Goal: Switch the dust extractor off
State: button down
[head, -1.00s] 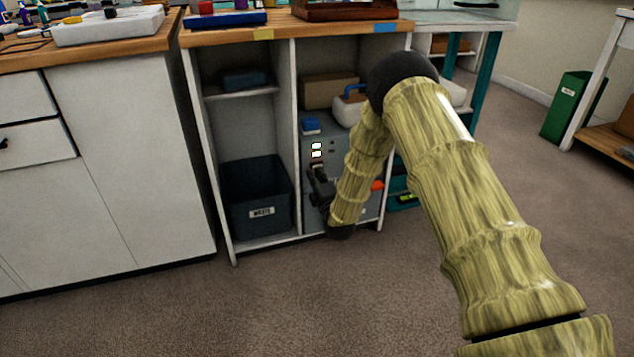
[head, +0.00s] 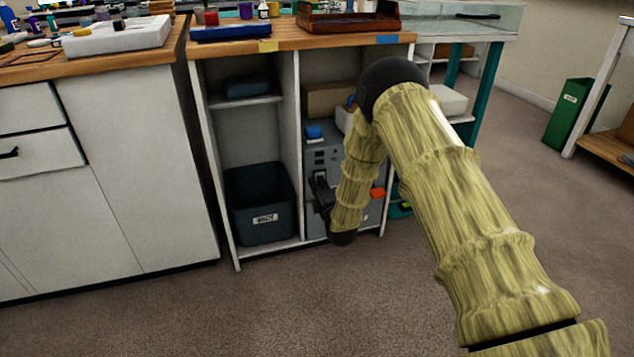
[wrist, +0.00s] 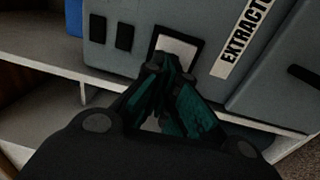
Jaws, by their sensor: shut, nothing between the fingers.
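The dust extractor (head: 325,158) is a grey box on the lower shelf of the open cabinet in the head view. It also fills the upper part of the wrist view (wrist: 212,18), with a white "EXTRACTO…" label (wrist: 243,38). Two dark rectangles (wrist: 111,32) sit on its face beside a pale, black-framed panel (wrist: 178,46). In the head view no lit light shows on its face. My gripper (wrist: 168,72) is shut and empty, its fingertips at the lower edge of the framed panel. I cannot tell whether they touch. My forearm hides part of the extractor in the head view.
A dark waste bin (head: 262,200) stands in the left bay, past an upright divider (head: 292,150). A blue object (head: 313,131) lies on the extractor. The worktop above holds a brown tray (head: 350,20). The carpet in front is clear.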

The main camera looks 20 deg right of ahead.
jog(key=s+r+p, duration=0.2)
jog(key=s+p, duration=0.3)
jog(key=s, duration=0.8)
jog(key=shift+d, duration=0.35)
jog(key=shift+f, duration=0.1)
